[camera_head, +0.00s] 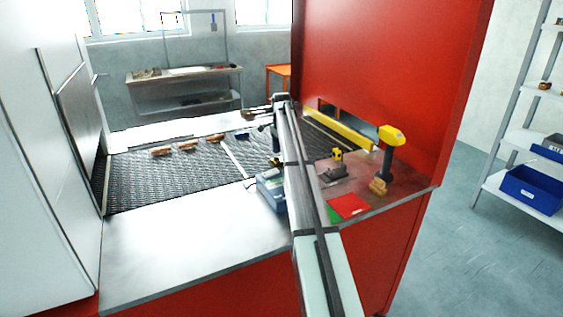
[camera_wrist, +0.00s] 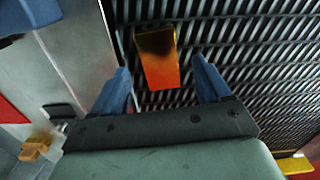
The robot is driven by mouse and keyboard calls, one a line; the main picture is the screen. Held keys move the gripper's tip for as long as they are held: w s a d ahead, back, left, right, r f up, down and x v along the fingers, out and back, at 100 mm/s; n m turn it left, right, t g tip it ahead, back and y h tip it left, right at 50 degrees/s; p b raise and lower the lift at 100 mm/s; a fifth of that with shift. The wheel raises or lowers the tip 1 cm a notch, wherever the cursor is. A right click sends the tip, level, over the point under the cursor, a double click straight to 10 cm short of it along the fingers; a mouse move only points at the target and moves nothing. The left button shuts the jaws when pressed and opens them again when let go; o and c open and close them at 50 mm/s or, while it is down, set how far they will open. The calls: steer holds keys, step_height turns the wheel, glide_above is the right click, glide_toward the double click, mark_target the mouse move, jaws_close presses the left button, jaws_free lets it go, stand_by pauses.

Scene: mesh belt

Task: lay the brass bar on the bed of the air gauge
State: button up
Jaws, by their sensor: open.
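In the wrist view the brass bar (camera_wrist: 157,57) lies on the dark mesh belt, dark gold at one end and glowing orange at the other. My gripper (camera_wrist: 160,66) is open, its two blue fingers on either side of the bar with a gap on each side. In the head view my gripper (camera_head: 276,156) is low over the belt, and my arm hides most of the bar. The blue-grey box (camera_head: 271,190) beside my arm at the belt's near edge looks like the air gauge; its bed is hard to make out.
Several copper-coloured pieces (camera_head: 187,146) lie farther left on the mesh belt (camera_head: 140,185). Right of my arm are a red pad (camera_head: 348,205), a yellow-headed post (camera_head: 390,135) and a small yellow-and-black item (camera_head: 337,155). The near metal ledge (camera_head: 190,240) is clear.

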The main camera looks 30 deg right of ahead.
step_height(320, 180, down, 2)
steer(key=shift+f, duration=0.15)
jaws_close()
stand_by(0.7)
